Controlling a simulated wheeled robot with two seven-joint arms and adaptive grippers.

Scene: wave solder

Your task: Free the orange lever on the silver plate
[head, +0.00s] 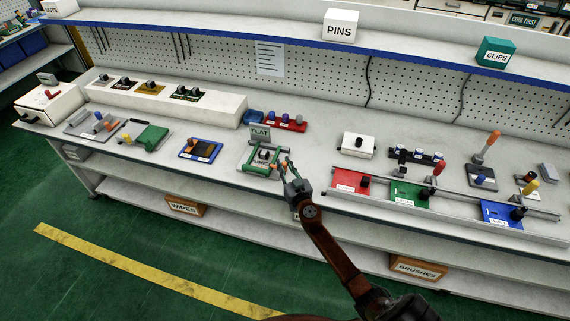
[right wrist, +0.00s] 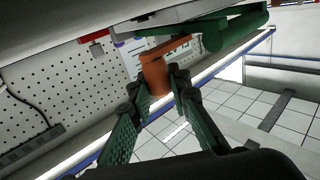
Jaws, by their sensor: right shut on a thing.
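A pale silver plate (head: 246,167) with green bars lies near the bench's front edge, a dark block in its middle. An orange lever (right wrist: 155,77) shows in the right wrist view as an upright cylinder with a flat orange arm beside a green bar (right wrist: 237,28). My right gripper (head: 285,172) is at the plate's right front corner, and its two fingers (right wrist: 159,88) are shut on the orange lever. The fingers hide part of the lever in the head view. Whether the lever is locked or free cannot be told. My left gripper is not in view.
Another grey plate (head: 80,129) with an orange handle lies far left. A shelf (head: 400,53) overhangs the back.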

